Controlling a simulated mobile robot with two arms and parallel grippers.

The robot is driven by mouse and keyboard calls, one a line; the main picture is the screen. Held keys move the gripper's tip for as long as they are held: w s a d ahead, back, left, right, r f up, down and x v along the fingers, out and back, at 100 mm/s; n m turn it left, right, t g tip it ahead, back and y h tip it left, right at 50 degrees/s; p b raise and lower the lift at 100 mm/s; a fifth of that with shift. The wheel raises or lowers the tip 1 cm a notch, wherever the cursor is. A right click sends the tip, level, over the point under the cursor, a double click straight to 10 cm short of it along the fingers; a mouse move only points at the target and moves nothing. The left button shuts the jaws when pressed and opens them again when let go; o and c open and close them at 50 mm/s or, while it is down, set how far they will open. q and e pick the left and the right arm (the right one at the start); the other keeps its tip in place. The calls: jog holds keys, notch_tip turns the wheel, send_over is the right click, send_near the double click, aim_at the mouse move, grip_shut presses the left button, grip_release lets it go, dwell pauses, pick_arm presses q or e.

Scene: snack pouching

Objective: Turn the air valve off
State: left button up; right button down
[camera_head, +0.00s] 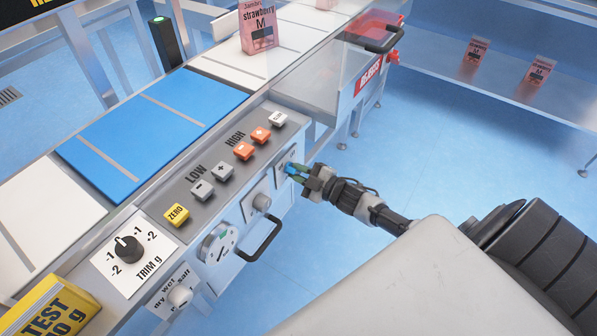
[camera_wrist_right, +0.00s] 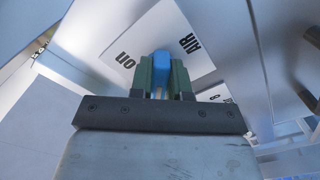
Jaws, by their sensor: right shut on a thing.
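The air valve has a blue handle (camera_head: 291,169) on the front side of the machine, near its right end. My right gripper (camera_head: 299,172) is at this handle, with its fingers around it. In the right wrist view the blue handle (camera_wrist_right: 161,62) sits between the two green fingers of the right gripper (camera_wrist_right: 161,78). Behind it is a white label plate (camera_wrist_right: 185,45) with dark lettering, partly hidden by the fingers; the letters I can make out include "AIR" and "on". My left gripper is not in view.
The machine's panel carries LOW and HIGH buttons (camera_head: 243,151), a yellow ZERO button (camera_head: 176,214) and a TRIM knob (camera_head: 128,248). A dark drawer-like handle (camera_head: 262,241) sticks out left of the valve. Pink pouches (camera_head: 474,52) stand on a shelf at the right.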

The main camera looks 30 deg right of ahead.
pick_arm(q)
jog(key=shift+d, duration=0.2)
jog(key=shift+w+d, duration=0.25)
pick_arm(e)
jog(key=c, duration=1.1)
grip_release()
jog(key=shift+s, duration=0.1)
jog(key=shift+s+d, duration=0.1)
jog(key=shift+s, duration=0.1)
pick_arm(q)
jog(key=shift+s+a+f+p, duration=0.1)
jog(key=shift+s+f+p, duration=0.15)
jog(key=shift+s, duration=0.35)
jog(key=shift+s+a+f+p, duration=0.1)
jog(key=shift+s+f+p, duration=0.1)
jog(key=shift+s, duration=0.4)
pick_arm(e)
jog(key=shift+v, duration=5.15)
